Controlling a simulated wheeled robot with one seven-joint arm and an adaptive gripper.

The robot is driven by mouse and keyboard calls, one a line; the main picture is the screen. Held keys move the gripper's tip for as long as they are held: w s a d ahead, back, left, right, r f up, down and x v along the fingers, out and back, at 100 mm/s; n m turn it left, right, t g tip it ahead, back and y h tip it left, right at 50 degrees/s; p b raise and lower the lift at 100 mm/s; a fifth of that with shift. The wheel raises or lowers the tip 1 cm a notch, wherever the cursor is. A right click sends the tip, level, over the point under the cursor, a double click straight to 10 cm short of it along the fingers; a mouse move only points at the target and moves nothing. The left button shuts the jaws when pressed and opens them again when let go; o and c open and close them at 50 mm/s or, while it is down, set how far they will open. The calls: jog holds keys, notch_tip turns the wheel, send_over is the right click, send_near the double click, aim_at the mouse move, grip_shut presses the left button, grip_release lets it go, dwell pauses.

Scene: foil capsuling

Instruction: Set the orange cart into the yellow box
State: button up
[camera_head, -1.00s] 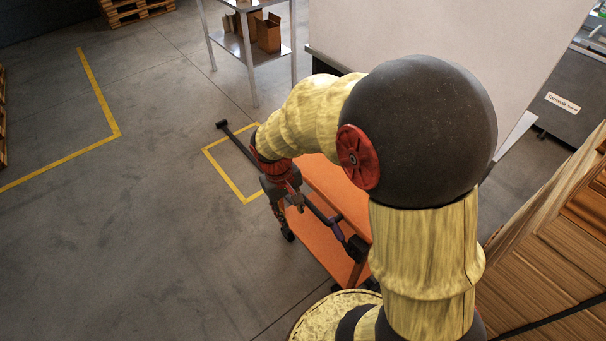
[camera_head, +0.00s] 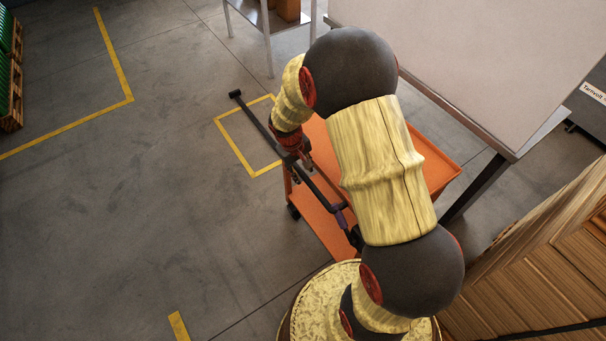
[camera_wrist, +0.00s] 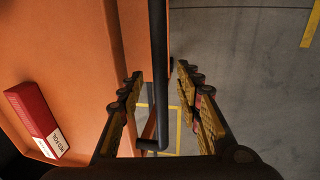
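The orange cart (camera_head: 436,168) stands below my arm in the head view, with part of its deck hidden by the arm. Its dark handle bar (camera_head: 255,123) runs along the cart's left side and its far end reaches over the yellow box. The yellow box (camera_head: 234,149) is a taped outline on the floor, at the cart's far left; the cart hides its right part. It also shows in the wrist view (camera_wrist: 179,130). My gripper (camera_head: 300,172) is at the bar. In the wrist view its fingers (camera_wrist: 159,75) are apart, with the bar (camera_wrist: 158,40) between them and gaps beside it.
A red labelled box (camera_wrist: 35,118) lies on the cart. A pale-topped table (camera_head: 480,60) stands close behind the cart, its leg near the cart's right corner. A metal shelf (camera_head: 268,25) stands beyond the yellow box. Wooden crates (camera_head: 540,270) are at right.

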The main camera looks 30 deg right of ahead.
jog(key=shift+d+f, duration=0.15)
jog(key=shift+f, duration=0.65)
jog(key=shift+c, duration=0.2)
grip_shut()
